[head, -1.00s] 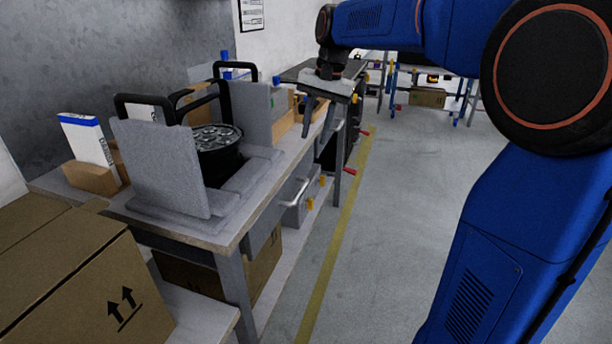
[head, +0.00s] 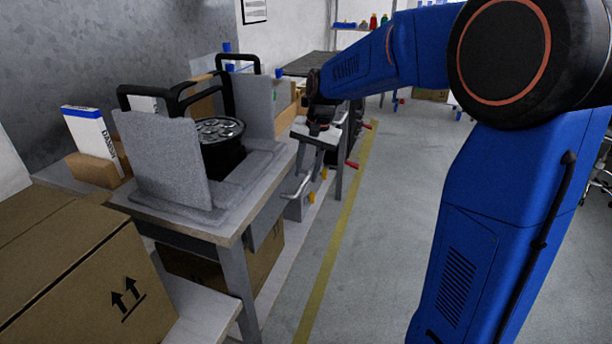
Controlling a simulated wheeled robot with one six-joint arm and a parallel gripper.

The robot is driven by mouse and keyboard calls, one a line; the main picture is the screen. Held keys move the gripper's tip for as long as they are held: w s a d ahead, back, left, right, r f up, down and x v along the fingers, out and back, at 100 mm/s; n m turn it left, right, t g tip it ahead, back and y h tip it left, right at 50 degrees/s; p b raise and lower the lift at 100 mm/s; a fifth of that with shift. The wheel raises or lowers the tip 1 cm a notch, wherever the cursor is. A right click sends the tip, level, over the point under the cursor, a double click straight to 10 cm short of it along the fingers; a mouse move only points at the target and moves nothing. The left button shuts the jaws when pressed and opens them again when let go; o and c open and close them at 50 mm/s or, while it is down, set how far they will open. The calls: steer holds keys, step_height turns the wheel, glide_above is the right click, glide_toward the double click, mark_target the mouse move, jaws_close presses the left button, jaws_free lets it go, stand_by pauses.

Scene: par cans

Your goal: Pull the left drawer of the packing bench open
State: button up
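The packing bench (head: 222,238) stands at the left with its long front side facing the aisle. A grey drawer front (head: 266,222) shows beneath its top, and it looks closed. A light bar handle (head: 297,190) sticks out from the bench front into the aisle. My gripper (head: 311,168) points down just above and beside this handle, in front of the bench edge. Its fingers are small and partly merge with the handle, so I cannot tell their spacing or whether they touch it. Nothing is seen held in it.
On the bench, a black par can (head: 220,145) sits between grey foam pieces (head: 165,165). A white-and-blue box (head: 92,135) stands in a cardboard holder. A large carton (head: 75,275) is at the near left. The aisle floor (head: 375,235) right of the yellow line is clear.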

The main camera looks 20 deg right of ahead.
steer(key=shift+w+a+f, duration=0.1)
steer(key=shift+a+f, duration=0.1)
steer(key=shift+f, duration=0.8)
jaws_close()
steer(key=s+d, duration=0.8)
steer(key=d, duration=0.3)
steer(key=s+d, duration=0.7)
steer(key=d, duration=0.3)
steer(key=shift+s+d, duration=0.35)
steer(key=shift+d, duration=0.05)
jaws_free()
